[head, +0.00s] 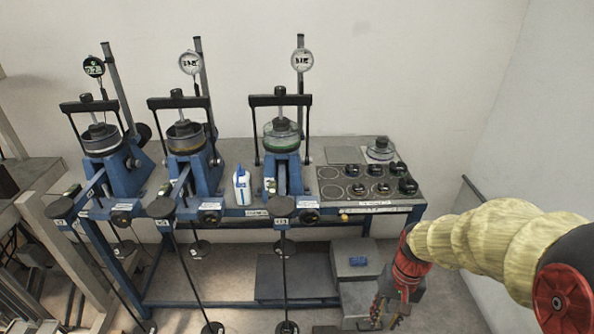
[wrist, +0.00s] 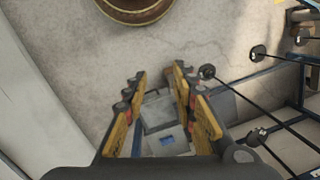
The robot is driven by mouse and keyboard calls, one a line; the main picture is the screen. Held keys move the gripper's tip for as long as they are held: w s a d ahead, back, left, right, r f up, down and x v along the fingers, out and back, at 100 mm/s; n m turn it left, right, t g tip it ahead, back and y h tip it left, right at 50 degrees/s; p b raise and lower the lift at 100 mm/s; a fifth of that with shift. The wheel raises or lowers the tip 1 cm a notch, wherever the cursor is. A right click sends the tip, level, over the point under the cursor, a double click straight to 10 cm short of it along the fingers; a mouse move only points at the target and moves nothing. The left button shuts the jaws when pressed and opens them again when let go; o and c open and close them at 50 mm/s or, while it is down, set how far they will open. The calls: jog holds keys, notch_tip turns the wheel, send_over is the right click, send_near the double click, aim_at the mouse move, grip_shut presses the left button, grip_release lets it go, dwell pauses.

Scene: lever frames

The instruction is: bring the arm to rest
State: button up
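My gripper (head: 388,308) hangs low at the right in the head view, in front of the bench and pointing down. In the wrist view my gripper (wrist: 160,105) shows its two yellow-and-black fingers spread apart, with nothing held between them. Grey boxes (wrist: 160,112) show beyond the gap, apart from the fingers. The upper part of my arm comes in from the right edge, with a pale ribbed sleeve. No object of the task is named.
A bench (head: 335,150) carries three blue lever frames with dial gauges, a white bottle (head: 242,187) and a tray of black-knobbed weights (head: 368,184). Long levers with hanging weights (head: 285,247) stick out in front. Grey boxes (head: 355,262) stand below. A wall bounds the right.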

jog(key=s+a+r+n+t, duration=0.1)
jog(key=s+r+t, duration=0.1)
jog(key=r, duration=0.5)
jog(key=s+a+r+n+t+p, duration=0.1)
jog(key=s+r+t, duration=0.1)
jog(key=s+r, duration=0.3)
jog(key=s+a+r+n+t+h, duration=0.1)
jog(key=s+r+t, duration=0.1)
jog(key=r, duration=0.8)
jog(key=shift+s+r+t, duration=0.15)
jog(key=shift+s+t, duration=0.15)
jog(key=shift+s, duration=0.35)
